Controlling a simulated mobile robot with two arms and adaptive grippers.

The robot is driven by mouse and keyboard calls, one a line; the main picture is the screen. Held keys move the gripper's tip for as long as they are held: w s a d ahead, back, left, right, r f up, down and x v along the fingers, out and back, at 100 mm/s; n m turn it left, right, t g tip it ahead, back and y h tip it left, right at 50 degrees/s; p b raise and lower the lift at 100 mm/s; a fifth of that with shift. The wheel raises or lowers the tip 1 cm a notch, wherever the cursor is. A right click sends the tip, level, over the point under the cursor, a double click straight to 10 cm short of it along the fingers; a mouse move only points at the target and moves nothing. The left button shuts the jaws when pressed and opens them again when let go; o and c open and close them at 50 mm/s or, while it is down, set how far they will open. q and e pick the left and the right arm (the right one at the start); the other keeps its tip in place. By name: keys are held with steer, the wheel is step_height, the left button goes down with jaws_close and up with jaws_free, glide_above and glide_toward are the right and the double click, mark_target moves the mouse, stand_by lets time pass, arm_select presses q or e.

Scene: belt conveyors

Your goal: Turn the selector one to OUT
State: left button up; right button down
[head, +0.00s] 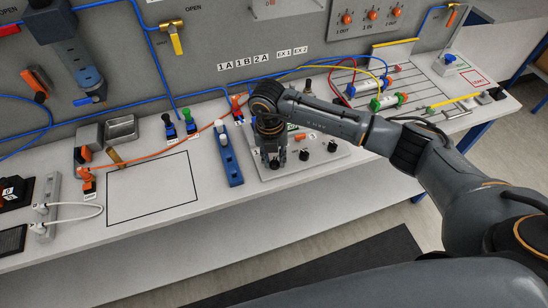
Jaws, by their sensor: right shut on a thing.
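A light grey control panel (345,158) with several black knobs lies on the bench in the middle of the head view. My right gripper (274,164) points down at the panel's left part and is shut on a selector knob, which the fingers and wrist mostly hide. I cannot read that knob's label or its setting. Two other black knobs, a front one (304,155) and a right one (331,147), stand free to the right of the gripper. My left gripper is not in view.
A blue rail (231,168) stands just left of the panel. Green and blue plugs (188,120) and an orange cable (150,150) lie further left. Coloured hoses and cylinders (388,101) lie behind on the right.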

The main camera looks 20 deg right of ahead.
mark_target(271, 163)
steer(key=c, duration=1.1)
jaws_free()
steer(key=shift+r, duration=0.15)
steer(key=r, duration=1.1)
steer(key=shift+w+a+r, duration=0.1)
steer(key=shift+a+r, duration=0.3)
